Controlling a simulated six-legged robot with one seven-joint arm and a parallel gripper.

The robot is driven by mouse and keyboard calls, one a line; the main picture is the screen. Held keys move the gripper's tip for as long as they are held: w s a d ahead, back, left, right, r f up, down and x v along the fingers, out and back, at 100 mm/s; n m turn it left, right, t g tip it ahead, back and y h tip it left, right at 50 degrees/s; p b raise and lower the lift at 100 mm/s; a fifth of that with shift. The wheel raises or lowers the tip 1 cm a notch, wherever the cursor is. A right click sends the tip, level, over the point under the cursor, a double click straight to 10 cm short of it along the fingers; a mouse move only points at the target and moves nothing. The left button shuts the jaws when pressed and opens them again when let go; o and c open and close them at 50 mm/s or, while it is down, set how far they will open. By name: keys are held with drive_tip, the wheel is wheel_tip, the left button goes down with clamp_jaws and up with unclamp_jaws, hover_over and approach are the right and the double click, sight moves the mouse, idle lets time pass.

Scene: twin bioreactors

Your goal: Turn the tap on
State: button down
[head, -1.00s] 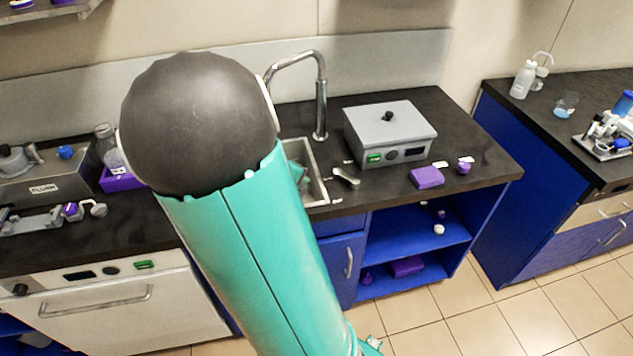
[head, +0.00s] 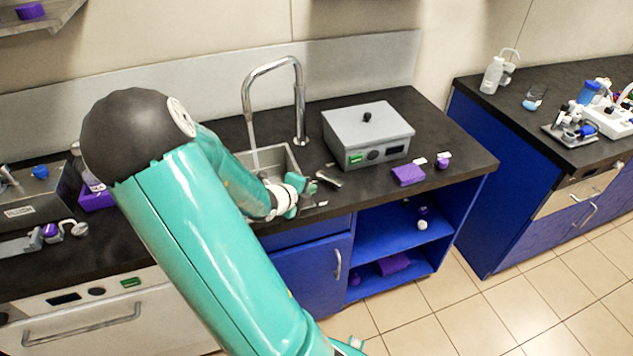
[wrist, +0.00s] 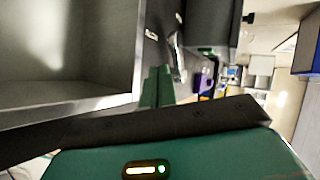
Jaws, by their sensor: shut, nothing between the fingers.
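The chrome tap (head: 300,110) rises behind the sink, and its curved spout reaches left over the basin. A thin pale line, which looks like running water, drops from the spout into the sink (head: 285,157). A small metal lever (head: 328,179) sits on the counter just right of the sink. It also shows in the wrist view (wrist: 178,58), beyond the fingertips. My gripper (head: 308,188) is shut and empty over the sink's right front edge, just left of the lever. Its green fingers (wrist: 157,85) show in the wrist view. I cannot tell whether they touch the lever.
A grey lidded box (head: 368,136) stands right of the lever, with a purple block (head: 408,175) in front of it. The sink wall (wrist: 70,95) is close on the left in the wrist view. Open blue shelves (head: 395,240) lie below the counter.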

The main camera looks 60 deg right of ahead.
sight(321, 173)
drive_tip(key=shift+s+d, duration=0.15)
drive_tip(key=shift+d, duration=0.85)
drive_tip(key=shift+s+d, duration=0.15)
drive_tip(key=shift+d, duration=0.85)
drive_tip(key=shift+w+d, duration=0.2)
drive_tip(key=shift+d, duration=0.15)
drive_tip(key=shift+w+d, duration=0.15)
drive_tip(key=shift+d, duration=0.35)
drive_tip(key=shift+w+d, duration=0.1)
drive_tip(key=shift+d, duration=0.65)
drive_tip(key=shift+w+a, duration=0.1)
drive_tip(key=shift+w, duration=0.05)
